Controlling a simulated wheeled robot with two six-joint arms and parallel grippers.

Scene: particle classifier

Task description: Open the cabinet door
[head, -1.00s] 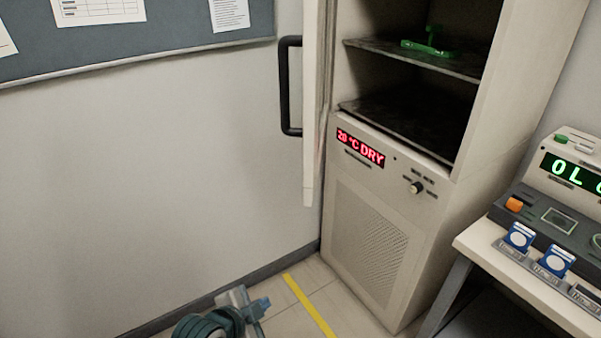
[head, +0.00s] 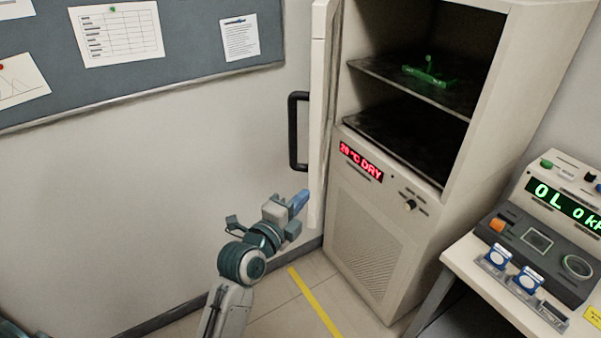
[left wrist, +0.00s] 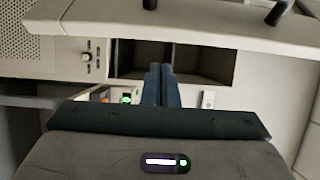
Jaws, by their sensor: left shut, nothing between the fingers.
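The cabinet (head: 375,215) is off-white with dark shelves, and its inside is exposed in the head view. Its door (head: 319,110) stands swung wide open on the left, seen nearly edge-on. The door's black handle (head: 293,130) is on the side facing the wall. My left gripper (head: 302,197) is shut and empty, just left of the door's lower part and below the handle. Whether it touches the door cannot be told. In the left wrist view the shut fingers (left wrist: 158,84) point toward the door (left wrist: 190,32), which crosses the top. My right gripper is not in view.
A green object (head: 430,77) lies on the upper shelf. A desk (head: 455,262) with a control console (head: 545,235) stands at the right. A wall with a notice board (head: 185,45) is at the left. Floor with a yellow stripe (head: 315,302) lies in front.

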